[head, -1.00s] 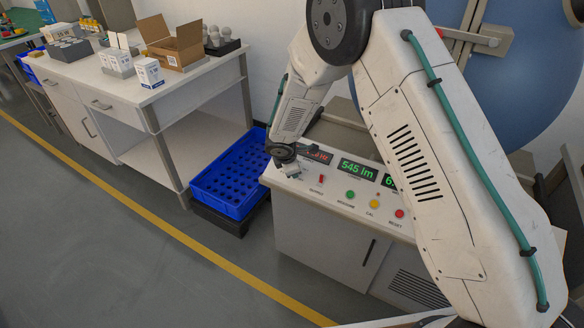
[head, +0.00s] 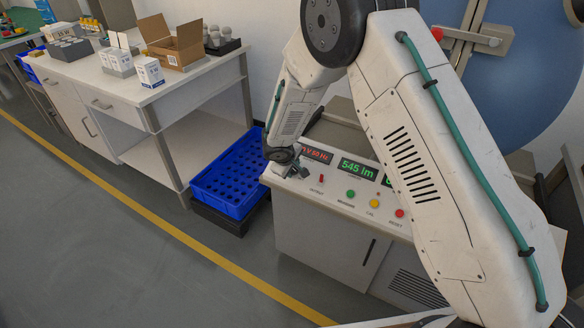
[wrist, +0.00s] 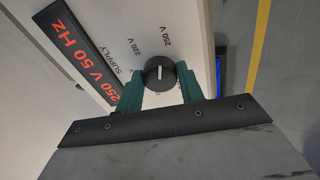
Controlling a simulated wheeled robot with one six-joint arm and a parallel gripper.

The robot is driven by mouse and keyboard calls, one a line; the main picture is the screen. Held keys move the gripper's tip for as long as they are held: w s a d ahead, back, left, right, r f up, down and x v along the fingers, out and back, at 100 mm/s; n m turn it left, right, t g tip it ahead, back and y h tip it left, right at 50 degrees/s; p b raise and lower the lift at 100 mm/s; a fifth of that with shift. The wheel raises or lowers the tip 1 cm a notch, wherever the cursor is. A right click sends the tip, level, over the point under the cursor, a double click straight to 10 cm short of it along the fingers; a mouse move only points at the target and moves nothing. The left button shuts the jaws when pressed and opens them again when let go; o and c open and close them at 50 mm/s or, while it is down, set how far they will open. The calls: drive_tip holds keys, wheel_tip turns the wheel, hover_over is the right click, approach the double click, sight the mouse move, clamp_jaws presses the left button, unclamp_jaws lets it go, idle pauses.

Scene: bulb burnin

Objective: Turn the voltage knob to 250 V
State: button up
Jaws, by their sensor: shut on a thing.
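The round black voltage knob (wrist: 151,83) sits on the light panel in the wrist view, with a white pointer line on its face. The line points up the picture, close to the 250 V mark (wrist: 165,37); the 220 V mark (wrist: 134,50) lies to its left. The supply display (wrist: 75,50) beside it reads 250 V 50 Hz in red. My gripper (wrist: 159,76) has its green fingers on both sides of the knob, shut on it. In the head view the knob is hidden by my wrist, and the supply display (head: 317,155) is partly covered.
On the console, a green display (head: 357,169) reads 545 lm, with a red switch (head: 321,178) and green, yellow and red buttons (head: 372,203) in front. A blue crate (head: 208,204) stands on the floor to the left, beside a white bench (head: 185,75).

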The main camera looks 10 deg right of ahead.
drive_tip(key=shift+m, duration=0.9)
drive_tip(key=o, duration=1)
drive_tip(key=v, duration=0.8)
